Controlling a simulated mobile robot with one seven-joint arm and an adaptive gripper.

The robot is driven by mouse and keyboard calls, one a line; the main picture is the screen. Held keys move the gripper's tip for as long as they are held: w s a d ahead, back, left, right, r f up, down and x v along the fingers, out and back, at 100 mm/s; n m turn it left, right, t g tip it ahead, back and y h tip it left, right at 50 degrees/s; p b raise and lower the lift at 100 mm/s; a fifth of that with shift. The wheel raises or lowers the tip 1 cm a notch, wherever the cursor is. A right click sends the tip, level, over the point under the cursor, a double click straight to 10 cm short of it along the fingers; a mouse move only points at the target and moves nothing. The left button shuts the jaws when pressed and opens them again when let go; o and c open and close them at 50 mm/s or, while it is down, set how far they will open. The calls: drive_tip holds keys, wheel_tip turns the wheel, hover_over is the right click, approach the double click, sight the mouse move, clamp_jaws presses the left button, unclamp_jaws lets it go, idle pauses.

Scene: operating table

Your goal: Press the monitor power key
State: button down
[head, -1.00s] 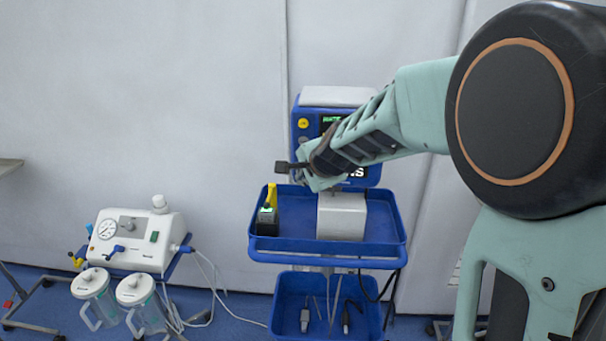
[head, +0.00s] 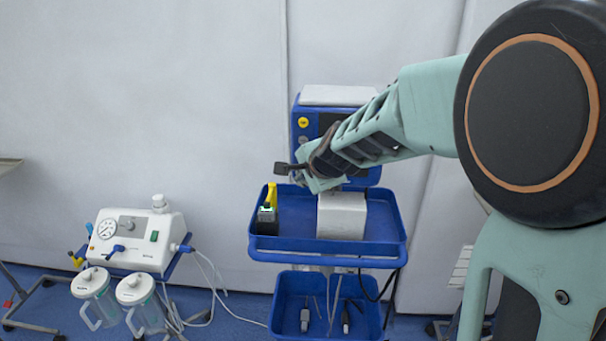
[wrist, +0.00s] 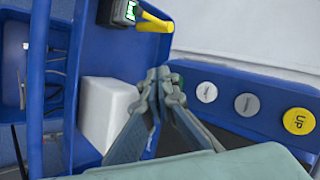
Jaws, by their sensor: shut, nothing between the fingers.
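The blue monitor (head: 310,103) stands behind the upper tray, partly hidden by my arm. Its visible screen part is dark. On its left front are a yellow key (head: 303,122) and a grey key below it. The wrist view shows a yellow key marked UP (wrist: 299,121), a grey key (wrist: 247,104) and a whitish key (wrist: 207,92) in a row; I cannot read which is power. My gripper (head: 284,168) is shut and empty near the monitor's lower left; in the wrist view its fingertips (wrist: 164,76) appear beside the whitish key's end, apart from the keys.
A blue tray (head: 330,247) below holds a white block (head: 342,217) and a black and yellow device (head: 267,217). A lower blue bin (head: 290,325) holds tools. A white suction unit (head: 133,240) with jars stands at the left.

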drive_tip(key=s, duration=0.6)
drive_tip(key=shift+a, duration=0.15)
idle(0.3)
